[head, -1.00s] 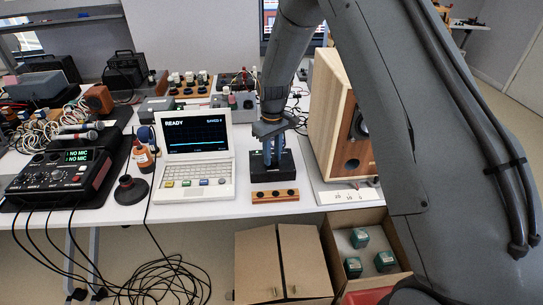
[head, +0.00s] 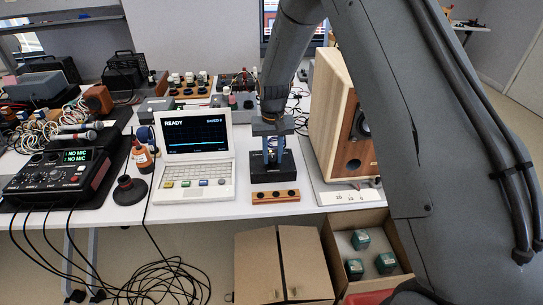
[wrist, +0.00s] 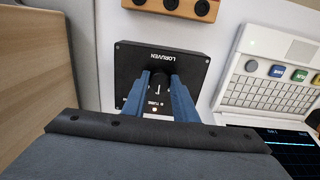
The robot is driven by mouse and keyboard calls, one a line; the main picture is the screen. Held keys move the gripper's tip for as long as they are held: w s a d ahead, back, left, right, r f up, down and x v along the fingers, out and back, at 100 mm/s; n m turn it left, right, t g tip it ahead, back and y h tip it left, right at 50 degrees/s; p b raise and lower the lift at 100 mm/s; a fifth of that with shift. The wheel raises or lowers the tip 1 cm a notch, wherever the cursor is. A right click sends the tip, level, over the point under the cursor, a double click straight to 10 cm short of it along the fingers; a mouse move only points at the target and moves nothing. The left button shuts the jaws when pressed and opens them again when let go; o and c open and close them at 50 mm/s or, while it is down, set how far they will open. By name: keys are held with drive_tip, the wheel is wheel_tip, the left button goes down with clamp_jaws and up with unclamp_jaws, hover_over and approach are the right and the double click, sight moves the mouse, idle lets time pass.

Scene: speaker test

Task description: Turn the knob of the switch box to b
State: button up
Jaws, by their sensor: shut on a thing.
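The black switch box (head: 291,166) stands on the table, right of the white laptop-like device. In the wrist view its top face (wrist: 127,62) shows upside-down lettering "LORUVEN". Its round black knob (wrist: 158,84) carries a pale pointer line. A small light (wrist: 155,109) glows by a label on the near side of the knob; I cannot read the position letters clearly. My gripper (head: 274,165) points down over the box, and its two blue fingers are shut on the knob, one on each side, also in the wrist view (wrist: 160,78). The fingers hide parts of the box face.
The white device (head: 197,150) with a "READY" screen is close on the left. A wooden speaker (head: 332,115) stands close on the right. A wooden strip with dark holes (head: 257,197) lies in front of the box, near the table edge.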

sight(272, 159)
idle(0.3)
drive_tip(key=o, duration=1)
drive_tip(key=shift+o, duration=0.2)
drive_tip(key=shift+r, duration=0.15)
wheel_tip(272, 159, up, 6)
drive_tip(key=shift+r+b, duration=0.25)
drive_tip(key=shift+b, duration=0.65)
drive_tip(key=shift+r, duration=0.55)
drive_tip(key=s+d+r, duration=0.1)
drive_tip(key=s+d, duration=0.3)
drive_tip(key=s, duration=0.5)
drive_tip(key=s+d+r, duration=0.1)
drive_tip(key=s+d, duration=0.3)
drive_tip(key=s, duration=0.5)
drive_tip(key=s+d+r, duration=0.1)
drive_tip(key=s+d, duration=0.3)
drive_tip(key=s, duration=0.5)
drive_tip(key=shift+s+d+r+t, duration=0.25)
drive_tip(key=shift+s+t, duration=0.15)
